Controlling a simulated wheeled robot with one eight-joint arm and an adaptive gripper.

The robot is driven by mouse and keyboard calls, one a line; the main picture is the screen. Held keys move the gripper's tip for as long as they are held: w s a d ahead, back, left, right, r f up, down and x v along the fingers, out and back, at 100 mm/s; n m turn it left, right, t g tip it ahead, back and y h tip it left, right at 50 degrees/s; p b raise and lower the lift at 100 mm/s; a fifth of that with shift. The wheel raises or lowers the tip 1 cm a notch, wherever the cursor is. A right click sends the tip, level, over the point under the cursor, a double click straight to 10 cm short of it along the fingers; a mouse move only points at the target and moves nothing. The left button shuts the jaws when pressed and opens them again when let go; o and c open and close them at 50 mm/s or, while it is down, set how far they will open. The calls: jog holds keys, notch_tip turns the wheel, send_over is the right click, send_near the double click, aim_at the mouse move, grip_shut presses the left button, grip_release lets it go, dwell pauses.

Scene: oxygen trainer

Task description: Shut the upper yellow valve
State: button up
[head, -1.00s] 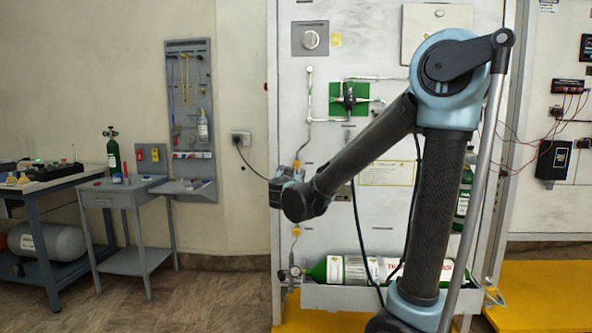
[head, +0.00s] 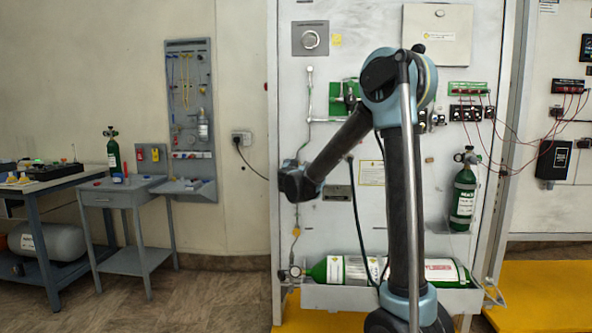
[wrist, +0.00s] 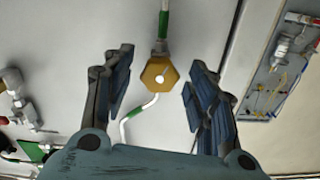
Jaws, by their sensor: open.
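A yellow hexagonal valve knob (wrist: 158,75) shows in the wrist view, on a thin line with green sections against the white panel. My gripper (wrist: 158,72) is open, with one finger on each side of the knob and a gap at both sides. No contact shows. In the head view my forearm and wrist are at the panel's left edge and hide the upper yellow valve and my fingers. A lower yellow valve (head: 296,232) shows below my wrist, on the same vertical line.
A green and white cylinder (head: 385,270) lies in a tray at the panel's foot. A smaller green cylinder (head: 463,200) stands at the right.

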jog(key=shift+w, duration=0.35)
jog(key=shift+c, duration=0.4)
jog(key=c, duration=1)
jog(key=shift+o, duration=0.2)
jog(key=shift+m, duration=1.5)
